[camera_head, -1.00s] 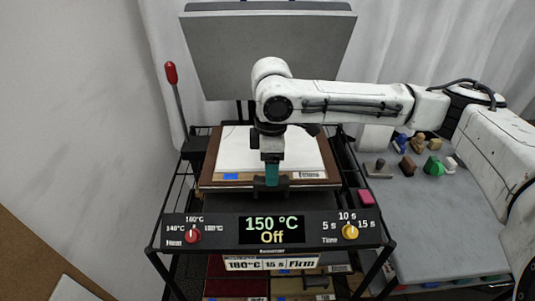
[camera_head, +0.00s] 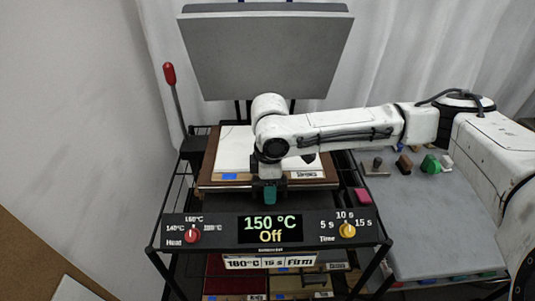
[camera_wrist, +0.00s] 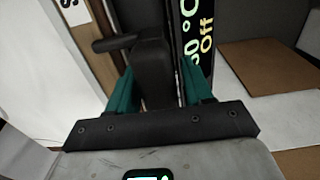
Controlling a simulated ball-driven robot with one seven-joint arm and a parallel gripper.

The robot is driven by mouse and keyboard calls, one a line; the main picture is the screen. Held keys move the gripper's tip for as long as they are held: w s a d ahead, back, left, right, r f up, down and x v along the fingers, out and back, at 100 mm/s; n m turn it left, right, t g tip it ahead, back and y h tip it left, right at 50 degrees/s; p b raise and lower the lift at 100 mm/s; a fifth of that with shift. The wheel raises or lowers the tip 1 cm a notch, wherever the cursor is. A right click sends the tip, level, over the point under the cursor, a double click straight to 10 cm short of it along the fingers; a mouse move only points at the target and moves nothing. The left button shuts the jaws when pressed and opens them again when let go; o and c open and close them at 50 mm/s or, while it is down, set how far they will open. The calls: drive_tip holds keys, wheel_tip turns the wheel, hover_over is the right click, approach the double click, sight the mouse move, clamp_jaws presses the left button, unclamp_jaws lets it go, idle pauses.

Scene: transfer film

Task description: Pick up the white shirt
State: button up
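A flat white piece (camera_head: 236,148), which looks like the white shirt, lies on a brown board (camera_head: 205,180) in the press, below the raised grey plate. My gripper (camera_head: 270,195) points down at the board's front edge, in front of the white piece. In the wrist view, my gripper's green fingers (camera_wrist: 160,88) stand on either side of a black handle (camera_wrist: 153,65). They look slightly apart from it, though contact is hard to judge. The white piece is partly hidden by my arm in the head view.
The grey upper plate (camera_head: 265,55) is tilted up behind. A control panel (camera_head: 295,230) reads 150 °C, Off, just in front of my gripper. A red-knobbed lever (camera_head: 170,75) stands left. A grey table (camera_head: 440,220) with several small blocks is right. Boards lie on lower shelves.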

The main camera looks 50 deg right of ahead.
clamp_jaws()
drive_tip(key=shift+r, duration=0.15)
idle(0.4)
